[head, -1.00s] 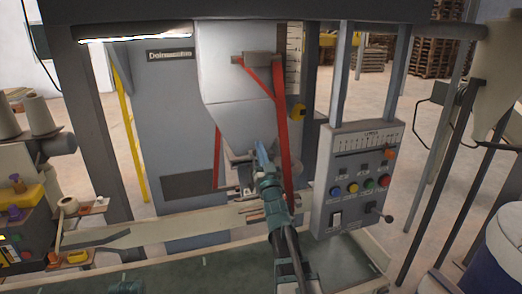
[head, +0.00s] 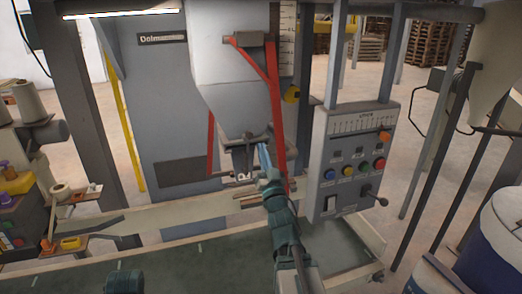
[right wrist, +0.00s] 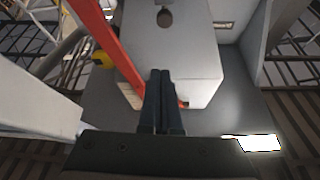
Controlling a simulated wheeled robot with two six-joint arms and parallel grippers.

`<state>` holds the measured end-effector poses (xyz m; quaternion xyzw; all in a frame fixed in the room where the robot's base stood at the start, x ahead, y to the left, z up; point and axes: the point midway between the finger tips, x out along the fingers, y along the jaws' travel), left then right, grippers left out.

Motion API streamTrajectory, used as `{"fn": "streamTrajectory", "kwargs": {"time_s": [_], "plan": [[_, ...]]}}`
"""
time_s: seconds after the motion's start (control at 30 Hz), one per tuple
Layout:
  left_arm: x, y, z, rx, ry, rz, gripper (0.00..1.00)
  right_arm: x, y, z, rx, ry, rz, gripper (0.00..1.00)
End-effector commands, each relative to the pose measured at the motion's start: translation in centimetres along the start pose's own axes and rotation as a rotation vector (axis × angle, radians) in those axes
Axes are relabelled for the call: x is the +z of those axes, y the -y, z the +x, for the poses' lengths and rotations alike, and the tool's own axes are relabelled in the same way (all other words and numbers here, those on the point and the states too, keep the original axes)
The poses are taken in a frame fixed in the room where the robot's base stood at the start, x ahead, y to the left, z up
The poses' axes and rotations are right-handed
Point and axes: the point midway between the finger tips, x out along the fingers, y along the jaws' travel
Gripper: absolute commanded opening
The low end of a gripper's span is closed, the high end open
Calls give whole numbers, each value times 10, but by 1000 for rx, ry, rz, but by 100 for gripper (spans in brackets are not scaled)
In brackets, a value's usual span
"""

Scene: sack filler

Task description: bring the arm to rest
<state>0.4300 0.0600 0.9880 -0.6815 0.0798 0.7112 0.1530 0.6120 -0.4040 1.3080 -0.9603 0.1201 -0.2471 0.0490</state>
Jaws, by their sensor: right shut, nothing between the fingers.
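My right gripper (head: 265,155) is raised in front of the filling machine, just right of the spout (head: 240,158) below the grey hopper (head: 230,105). In the right wrist view its two dark fingers (right wrist: 161,75) lie together with nothing between them. They point at a pale grey machine housing (right wrist: 190,50); I cannot tell the exact gap. A teal part of my left arm shows at the bottom left of the head view; its gripper is out of view.
Red bars (head: 276,115) stand close to my right gripper. A control panel (head: 350,155) with coloured buttons and a lever is to the right. A conveyor with a dark green belt (head: 190,265) runs below. A blue drum (head: 500,245) stands at far right.

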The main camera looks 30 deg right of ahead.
Motion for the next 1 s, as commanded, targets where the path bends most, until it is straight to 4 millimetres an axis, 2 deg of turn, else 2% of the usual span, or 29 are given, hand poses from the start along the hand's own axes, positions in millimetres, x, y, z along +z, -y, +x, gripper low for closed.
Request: {"fn": "streamTrajectory", "kwargs": {"time_s": [0.37, 0.47, 0.57, 0.67, 0.77, 0.87, 0.97, 1.0], "plan": [[0, 0, 0, 0, 0, 0, 49, 0, 0, 1, 0, 1, 1, 0], [0, 0, 0, 0, 0, 0, 49, 9, 6, 1, 4, 34, 3, 0], [0, 0, 0, 0, 0, 0, 49, 38, 22, 0, 19, 147, 3, 0], [0, 0, 0, 0, 0, 0, 49, 84, 49, -9, 33, 337, -7, 0], [0, 0, 0, 0, 0, 0, 49, 133, 82, -32, 31, 557, -33, 0], [0, 0, 0, 0, 0, 0, 49, 174, 115, -66, 11, 780, -74, 0], [0, 0, 0, 0, 0, 0, 49, 208, 149, -110, -27, 1003, -129, 0], [0, 0, 0, 0, 0, 0, 49, 218, 162, -131, -47, 1092, -156, 0]]}}
